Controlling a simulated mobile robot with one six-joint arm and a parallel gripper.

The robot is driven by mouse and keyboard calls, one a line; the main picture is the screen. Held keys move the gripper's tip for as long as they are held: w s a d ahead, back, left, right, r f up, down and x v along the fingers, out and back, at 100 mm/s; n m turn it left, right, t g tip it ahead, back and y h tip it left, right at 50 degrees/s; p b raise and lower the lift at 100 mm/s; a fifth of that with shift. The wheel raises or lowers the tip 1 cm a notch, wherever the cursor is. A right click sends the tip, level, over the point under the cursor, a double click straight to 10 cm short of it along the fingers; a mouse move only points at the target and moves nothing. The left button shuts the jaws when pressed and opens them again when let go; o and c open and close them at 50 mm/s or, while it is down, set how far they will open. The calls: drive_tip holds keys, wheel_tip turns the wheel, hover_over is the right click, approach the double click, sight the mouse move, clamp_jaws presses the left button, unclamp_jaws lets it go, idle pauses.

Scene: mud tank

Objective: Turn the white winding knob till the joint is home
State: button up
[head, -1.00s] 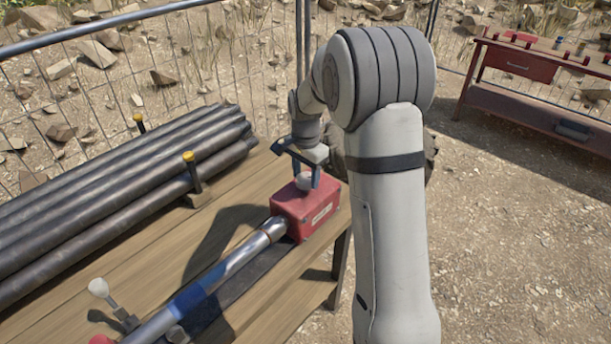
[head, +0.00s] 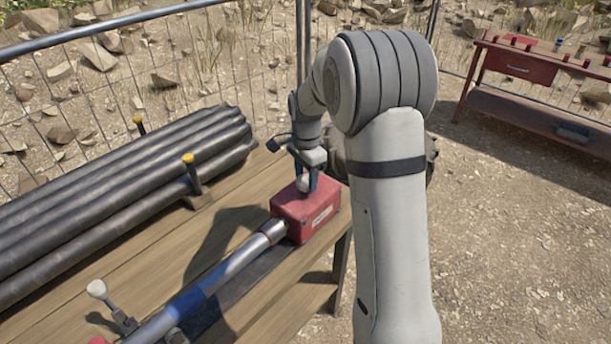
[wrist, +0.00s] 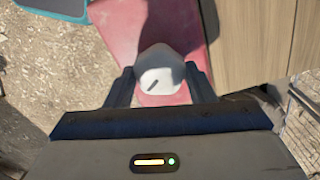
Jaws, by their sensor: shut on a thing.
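The white winding knob (head: 303,183) sits on top of the red box (head: 312,216) at the end of the bench. It also shows in the wrist view (wrist: 160,76), with a dark slanted mark on its top. My gripper (head: 311,184) reaches down from above and is shut on the knob, one finger on each side of it in the wrist view (wrist: 158,88). A metal pipe with a blue band (head: 212,285) runs from the box's near side toward the lower left. How far the joint is seated inside the box cannot be seen.
Several dark pipes (head: 110,200) lie stacked on the wooden bench (head: 160,245) at left, held by yellow-topped posts (head: 191,172). A white-knobbed clamp (head: 104,298) stands at lower left. A wire fence runs behind. A red workbench (head: 530,75) stands at far right.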

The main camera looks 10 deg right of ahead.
sight(306, 179)
drive_tip(key=o, duration=1)
drive_tip(key=shift+c, duration=0.2)
drive_tip(key=shift+r+b, duration=0.3)
drive_tip(key=shift+r, duration=3.6)
